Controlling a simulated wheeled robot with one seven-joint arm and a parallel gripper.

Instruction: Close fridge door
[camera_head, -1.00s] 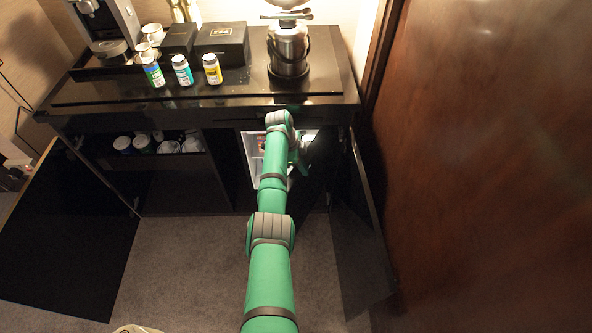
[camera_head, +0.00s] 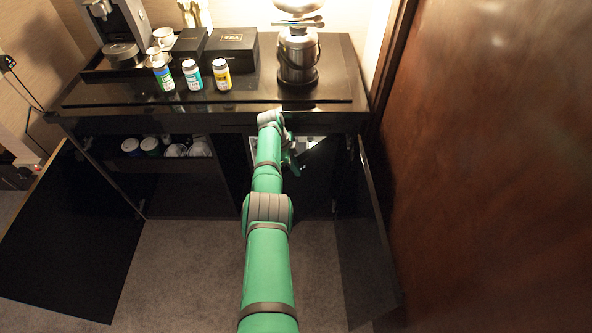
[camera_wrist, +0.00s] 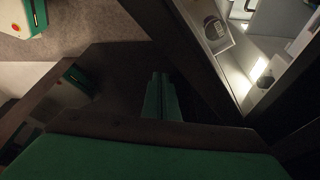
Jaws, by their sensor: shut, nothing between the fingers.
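The fridge sits under the counter. Its pale, lit interior (camera_wrist: 270,55) shows at the upper right of the wrist view, so its door stands at least partly open. A dark panel (camera_head: 312,180), which looks like the fridge door, lies just right of my arm in the head view. A thin bright strip shows above it. My gripper (camera_wrist: 161,82) is shut and empty, in front of a dark surface in the wrist view. Whether it touches that surface I cannot tell. In the head view my arm covers much of the fridge opening, and my fingertips are hard to make out.
Black cabinet doors stand open at left (camera_head: 70,240) and right (camera_head: 365,240). The black counter (camera_head: 130,95) above holds several bottles, boxes and an urn (camera_head: 297,58). A brown wooden surface (camera_head: 490,170) fills the right side. Carpet (camera_head: 190,265) is clear between the doors.

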